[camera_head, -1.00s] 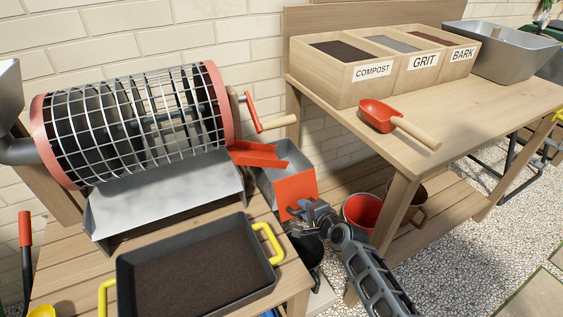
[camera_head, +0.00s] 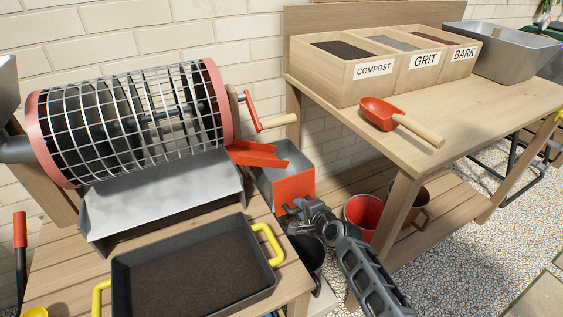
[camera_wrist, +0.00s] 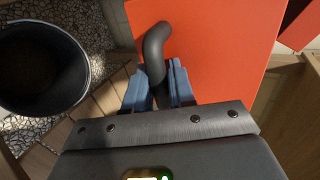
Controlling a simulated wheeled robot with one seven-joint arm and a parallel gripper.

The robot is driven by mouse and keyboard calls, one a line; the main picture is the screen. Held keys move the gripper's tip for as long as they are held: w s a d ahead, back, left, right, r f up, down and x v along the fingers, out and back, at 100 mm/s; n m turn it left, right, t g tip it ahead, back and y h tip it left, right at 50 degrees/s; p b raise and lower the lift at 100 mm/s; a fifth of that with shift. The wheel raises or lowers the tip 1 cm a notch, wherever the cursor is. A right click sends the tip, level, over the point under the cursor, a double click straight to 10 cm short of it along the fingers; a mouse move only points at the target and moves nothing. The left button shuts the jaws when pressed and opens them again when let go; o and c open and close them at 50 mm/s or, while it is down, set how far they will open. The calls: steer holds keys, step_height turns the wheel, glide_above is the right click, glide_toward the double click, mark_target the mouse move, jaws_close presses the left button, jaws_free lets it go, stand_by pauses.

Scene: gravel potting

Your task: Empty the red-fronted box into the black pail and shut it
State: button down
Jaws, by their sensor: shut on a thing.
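The red-fronted box (camera_head: 277,158) is a grey metal box below the red chute. Its red front (camera_head: 294,187) stands upright and looks flush with the box sides; any small gap cannot be told. In the wrist view the red front (camera_wrist: 225,50) fills the upper middle, with a dark curved handle (camera_wrist: 155,42). My gripper (camera_head: 292,208) is shut on this handle; its blue fingers (camera_wrist: 160,88) show on both sides of it. The black pail (camera_head: 308,253) stands below, partly behind my arm. In the wrist view the pail (camera_wrist: 86,72) is at left, its inside dark and its contents unclear.
A mesh drum sieve (camera_head: 135,120) with a red crank is at left. A black tray (camera_head: 262,292) of dark soil stands in front of it. A red pot (camera_head: 361,214) sits on the lower shelf, right of my arm. The potting bench (camera_head: 470,125) holds labelled bins and a red scoop.

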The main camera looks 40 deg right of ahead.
steer(key=shift+w+d+r, duration=0.3)
steer(key=shift+d+r, duration=0.15)
steer(key=c, duration=1.9)
jaws_free()
steer(key=shift+w+f+b, duration=0.2)
steer(key=shift+w+b, duration=0.1)
steer(key=o, duration=0.5)
steer(key=shift+w+d, duration=0.1)
steer(key=o, duration=0.6)
steer(key=shift+o, duration=0.2)
steer(key=shift+a, duration=0.2)
steer(key=shift+o, duration=0.4)
steer(key=shift+p+v, duration=0.7)
steer(key=shift+v, duration=0.2)
steer(key=p+v, duration=0.3)
steer(key=v, duration=0.4)
steer(key=shift+s+f+p, duration=0.25)
steer(key=shift+f+p, duration=0.05)
steer(key=shift+p, duration=0.05)
